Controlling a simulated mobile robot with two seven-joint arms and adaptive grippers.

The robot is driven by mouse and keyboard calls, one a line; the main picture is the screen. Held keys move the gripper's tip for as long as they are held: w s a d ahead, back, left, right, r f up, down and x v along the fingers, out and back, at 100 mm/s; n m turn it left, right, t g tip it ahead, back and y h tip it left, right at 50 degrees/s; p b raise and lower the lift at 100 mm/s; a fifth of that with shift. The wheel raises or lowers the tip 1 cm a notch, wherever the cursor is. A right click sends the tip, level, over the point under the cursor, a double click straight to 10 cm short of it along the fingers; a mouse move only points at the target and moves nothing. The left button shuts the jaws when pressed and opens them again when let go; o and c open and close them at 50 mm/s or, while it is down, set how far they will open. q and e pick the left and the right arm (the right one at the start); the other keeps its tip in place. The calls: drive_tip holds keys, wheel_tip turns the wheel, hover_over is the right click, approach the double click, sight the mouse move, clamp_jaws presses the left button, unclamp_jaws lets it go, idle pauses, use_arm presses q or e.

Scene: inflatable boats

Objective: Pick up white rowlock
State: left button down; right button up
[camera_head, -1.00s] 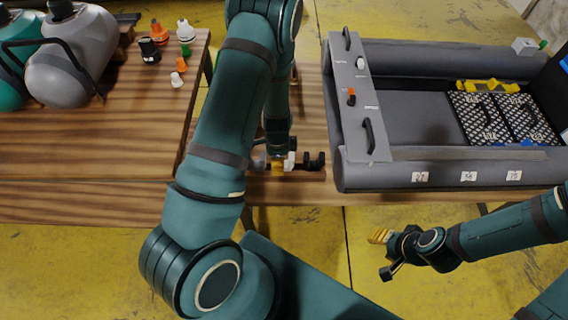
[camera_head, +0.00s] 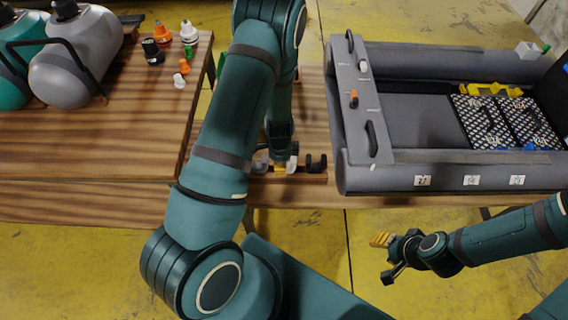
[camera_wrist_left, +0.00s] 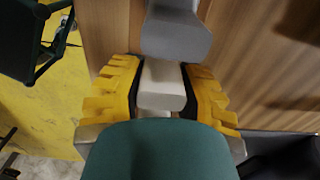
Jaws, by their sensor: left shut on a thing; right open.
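The white rowlock (camera_wrist_left: 160,84) sits between the yellow fingers of my left gripper (camera_wrist_left: 160,100) in the left wrist view. The gripper is shut on it. In the head view the left gripper (camera_head: 281,168) points down at the row of rowlocks, and the white rowlock (camera_head: 293,163) shows partly beside it. I cannot tell whether it is lifted off its wooden strip. A grey rowlock (camera_wrist_left: 176,32) stands close by in the left wrist view. My right gripper (camera_head: 386,257) is open and empty over the yellow floor, at the lower right.
A dark rowlock (camera_head: 316,163) stands just right of the white one on the wooden strip (camera_head: 312,179). The grey inflatable boat (camera_head: 400,178) lies to the right.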

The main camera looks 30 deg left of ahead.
use_arm(q)
wheel_tip(320, 180, up, 10)
drive_tip(key=p, duration=0.3)
drive_tip(key=shift+r, duration=0.25)
drive_tip(key=shift+r+p, duration=0.3)
drive_tip(key=shift+r, duration=0.1)
drive_tip(key=shift+f, duration=0.1)
